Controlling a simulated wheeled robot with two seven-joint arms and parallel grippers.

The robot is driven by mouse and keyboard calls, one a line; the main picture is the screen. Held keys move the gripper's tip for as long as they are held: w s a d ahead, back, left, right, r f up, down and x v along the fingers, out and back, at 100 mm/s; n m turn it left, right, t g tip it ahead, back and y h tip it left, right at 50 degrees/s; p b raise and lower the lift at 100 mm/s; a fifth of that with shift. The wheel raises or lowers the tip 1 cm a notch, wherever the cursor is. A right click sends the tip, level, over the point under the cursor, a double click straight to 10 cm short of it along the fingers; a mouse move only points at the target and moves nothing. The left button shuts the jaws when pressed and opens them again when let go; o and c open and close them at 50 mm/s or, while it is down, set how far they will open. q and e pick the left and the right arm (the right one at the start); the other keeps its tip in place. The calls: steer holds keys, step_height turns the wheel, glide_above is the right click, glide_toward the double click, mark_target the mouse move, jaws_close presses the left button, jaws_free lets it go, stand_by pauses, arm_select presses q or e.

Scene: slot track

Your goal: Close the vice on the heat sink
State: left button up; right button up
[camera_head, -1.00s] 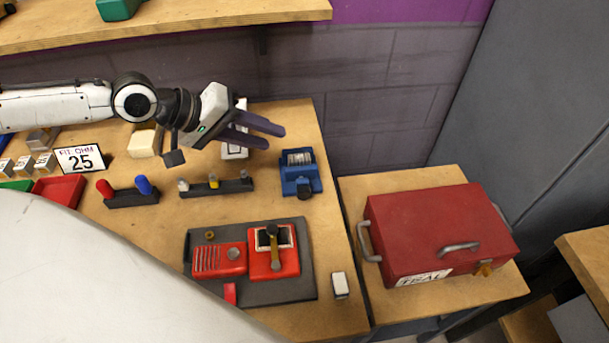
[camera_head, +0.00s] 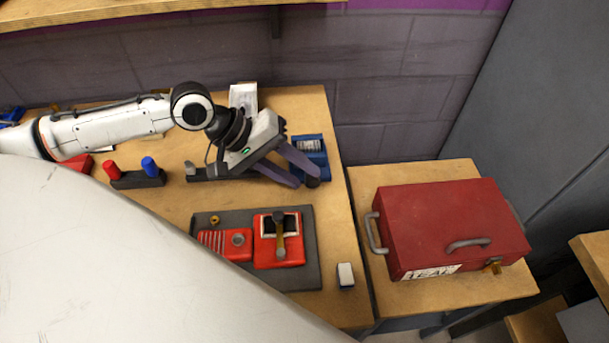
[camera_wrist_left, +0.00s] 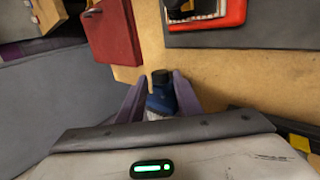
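The blue vice (camera_head: 324,158) stands near the right edge of the bench, partly hidden behind my left gripper. The grey ribbed heat sink (camera_head: 309,145) sits in its jaws; whether the jaws touch it I cannot tell. My left gripper (camera_head: 307,178) is at the vice's front end, its two purple fingers apart. In the left wrist view, the fingers (camera_wrist_left: 159,84) stand open on either side of the vice's dark knob (camera_wrist_left: 161,77) and blue body (camera_wrist_left: 160,101). I see no clear contact with the knob. My right gripper is not in view.
A dark mat (camera_head: 312,225) with red fixtures (camera_head: 279,250) lies in front of the vice. A small white-topped block (camera_head: 345,275) sits beside it. A rack with red and blue handles (camera_head: 137,180) is left. A red toolbox (camera_head: 450,228) stands on the right-hand table.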

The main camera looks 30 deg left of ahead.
mark_target(312, 181)
arm_select(q)
steer(key=shift+x, duration=1.15)
steer(key=c, duration=0.8)
steer(key=shift+r, duration=0.1)
